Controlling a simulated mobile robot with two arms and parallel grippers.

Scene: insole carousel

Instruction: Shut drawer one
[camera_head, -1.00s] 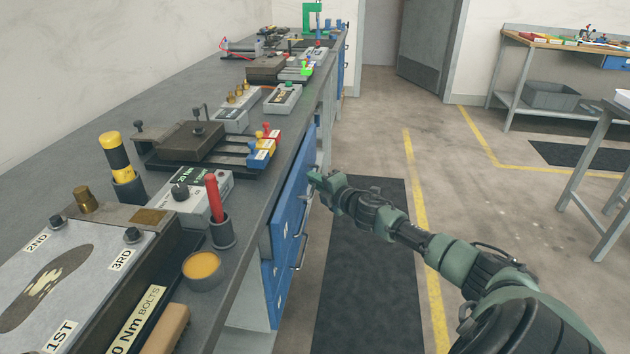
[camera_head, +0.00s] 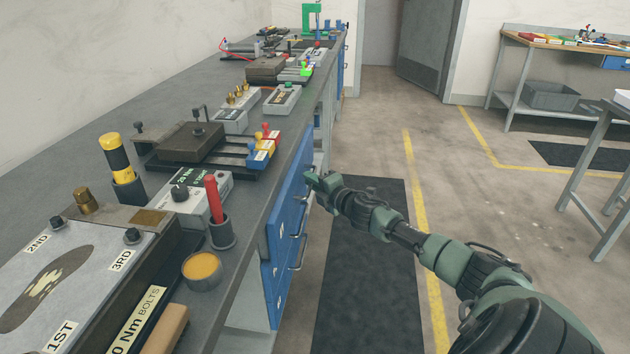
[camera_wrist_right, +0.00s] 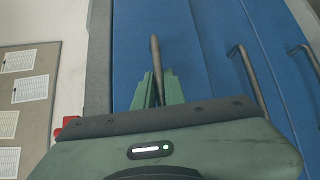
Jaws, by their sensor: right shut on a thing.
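The top blue drawer (camera_head: 289,205) is in the cabinet under the long bench in the head view; I take it as drawer one, as no number on it can be read. In the right wrist view, the dark handle (camera_wrist_right: 156,65) stands between the fingers of my right gripper (camera_wrist_right: 157,88), with the blue drawer front (camera_wrist_right: 185,50) behind. My left gripper is not in view.
Lower drawers with bar handles (camera_head: 300,255) sit below. The bench top (camera_head: 262,190) carries a red-handled tool (camera_head: 214,198) in a cup, a yellow-and-black post (camera_head: 117,158) and several fixtures. A dark floor mat (camera_head: 365,290) lies beside the cabinet, and the aisle is open.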

